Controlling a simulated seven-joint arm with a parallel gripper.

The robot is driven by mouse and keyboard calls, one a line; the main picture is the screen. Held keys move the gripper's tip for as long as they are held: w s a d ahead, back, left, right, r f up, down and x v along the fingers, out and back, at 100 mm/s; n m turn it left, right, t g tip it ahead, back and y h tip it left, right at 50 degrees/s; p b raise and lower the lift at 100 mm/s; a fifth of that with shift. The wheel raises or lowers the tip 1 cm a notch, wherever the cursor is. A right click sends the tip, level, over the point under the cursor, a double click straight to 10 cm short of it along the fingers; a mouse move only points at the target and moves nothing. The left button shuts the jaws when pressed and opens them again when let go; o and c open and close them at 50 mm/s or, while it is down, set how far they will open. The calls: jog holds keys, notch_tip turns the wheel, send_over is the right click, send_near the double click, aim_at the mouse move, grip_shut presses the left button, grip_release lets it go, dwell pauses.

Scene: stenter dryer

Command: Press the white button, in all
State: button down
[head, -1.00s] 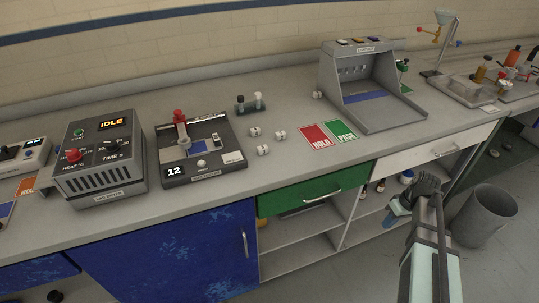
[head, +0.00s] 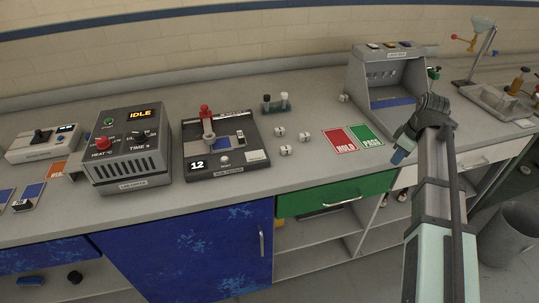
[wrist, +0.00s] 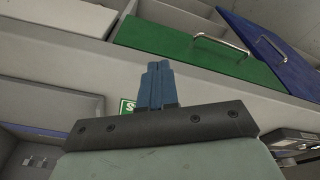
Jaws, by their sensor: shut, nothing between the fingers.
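A small round white button (head: 225,160) sits on the front of a dark grey tester (head: 262,155), right of its "12" display (head: 197,165). Several small coloured buttons, hard to make out, line the top of the grey viewing box (head: 357,72); one of them looks pale (head: 374,45). My gripper (head: 399,156) is to the right of the tester, near the counter's front edge and in front of the viewing box. Its blue fingers are together and empty, as the wrist view (wrist: 154,86) also shows.
A red-knobbed post (head: 206,115) rises from the tester. A heater unit (head: 127,148) reading IDLE stands to its left. Small white cubes (head: 285,150) and red HOLD (head: 341,141) and green PASS (head: 366,135) cards lie right of the tester. A green drawer (head: 310,198) is below.

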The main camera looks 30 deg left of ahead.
jog(key=s+a+r+n, duration=0.1)
jog(key=a, duration=0.4)
jog(key=s+a+n+t+h, duration=0.1)
jog(key=a, duration=0.4)
jog(key=s+a+r+n+h, duration=0.1)
jog(key=a, duration=0.4)
jog(key=shift+s+r, duration=0.3)
jog(key=s+a+n, duration=0.1)
jog(key=s+a, duration=0.1)
jog(key=a, duration=0.2)
jog(key=s+a+r+t+h, duration=0.1)
jog(key=a, duration=0.3)
jog(key=s+a+r+n+t, duration=0.1)
jog(key=s+a, duration=0.1)
jog(key=a, duration=0.2)
jog(key=shift+s+r+n, duration=0.25)
jog(key=shift+s+n, duration=0.05)
jog(key=s+a+r+n+t, duration=0.35)
jog(key=s+a, duration=0.45)
jog(key=a, duration=0.3)
notch_tip(320, 180, up, 4)
jog(key=n+t, duration=0.1)
jog(key=t, duration=0.1)
send_over(223, 162)
jog(key=shift+g, duration=0.25)
jog(key=shift+f, duration=0.15)
jog(key=shift+f, duration=4.25)
jog(key=shift+f, duration=0.15)
jog(key=shift+f, duration=0.3)
